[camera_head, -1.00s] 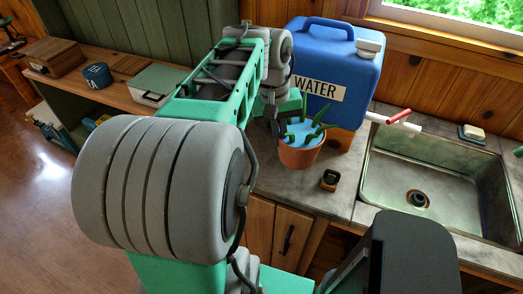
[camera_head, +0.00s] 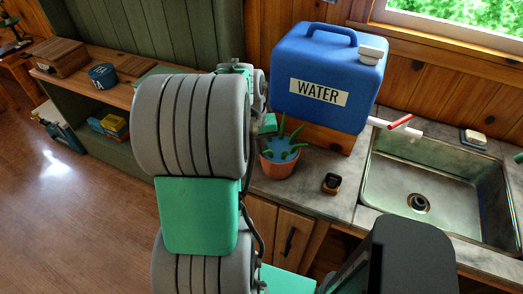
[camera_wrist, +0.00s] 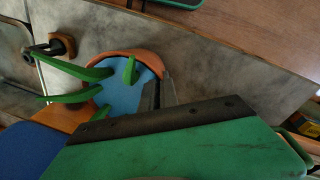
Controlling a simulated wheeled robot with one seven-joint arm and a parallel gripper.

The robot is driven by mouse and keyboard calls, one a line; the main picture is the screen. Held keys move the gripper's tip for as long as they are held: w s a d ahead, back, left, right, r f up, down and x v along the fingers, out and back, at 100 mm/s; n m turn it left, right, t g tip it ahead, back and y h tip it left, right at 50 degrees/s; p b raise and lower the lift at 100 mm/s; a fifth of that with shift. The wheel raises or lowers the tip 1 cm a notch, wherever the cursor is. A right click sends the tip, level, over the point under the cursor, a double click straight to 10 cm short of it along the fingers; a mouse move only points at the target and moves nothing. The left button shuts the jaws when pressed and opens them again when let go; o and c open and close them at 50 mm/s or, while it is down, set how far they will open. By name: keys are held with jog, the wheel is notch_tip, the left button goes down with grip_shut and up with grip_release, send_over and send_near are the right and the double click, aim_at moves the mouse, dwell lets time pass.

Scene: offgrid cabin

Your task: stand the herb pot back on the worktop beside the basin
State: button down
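The herb pot (camera_head: 279,168) is terracotta with a blue top surface and green leaves. It stands upright over the left part of the grey worktop (camera_head: 315,165), left of the basin (camera_head: 402,200). Whether its base touches the worktop is unclear. In the wrist view the pot's rim (camera_wrist: 135,54) and leaves show from above. My gripper (camera_wrist: 160,89) has its narrow grey fingers at the rim, one inside and one outside, and appears shut on it. In the head view my arm hides most of the gripper.
A blue water container (camera_head: 322,75) stands on a wooden block behind the pot. A small dark object (camera_head: 331,183) lies between pot and basin. A red-tipped tap (camera_head: 400,122) reaches over the basin. A lower shelf (camera_head: 128,92) is at left.

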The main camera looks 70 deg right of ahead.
jog(key=shift+f, duration=0.1)
jog(key=c, duration=1.6)
grip_release()
notch_tip(320, 180, up, 12)
jog(key=w, duration=0.2)
jog(key=w+a+n+h, duration=0.1)
jog(key=w+a+n, duration=0.2)
jog(key=w+a, duration=0.45)
jog(key=w+a+f+n+t, duration=0.1)
jog(key=w+a+n+t, duration=0.25)
jog(key=w+a, duration=0.8)
jog(key=a+f+n, duration=0.1)
jog(key=a+n, duration=0.1)
jog(key=a, duration=0.5)
jog(key=a+f+n+t+y, duration=0.1)
jog(key=a+n, duration=0.1)
jog(key=a, duration=0.5)
jog(key=a+f+n, duration=0.1)
jog(key=a+n, duration=0.1)
jog(key=a, duration=0.5)
jog(key=shift+w+a+f+n+t+y+b, duration=0.1)
jog(key=shift+w+n+t+y+b, duration=0.2)
jog(key=shift+w+n+t, duration=0.1)
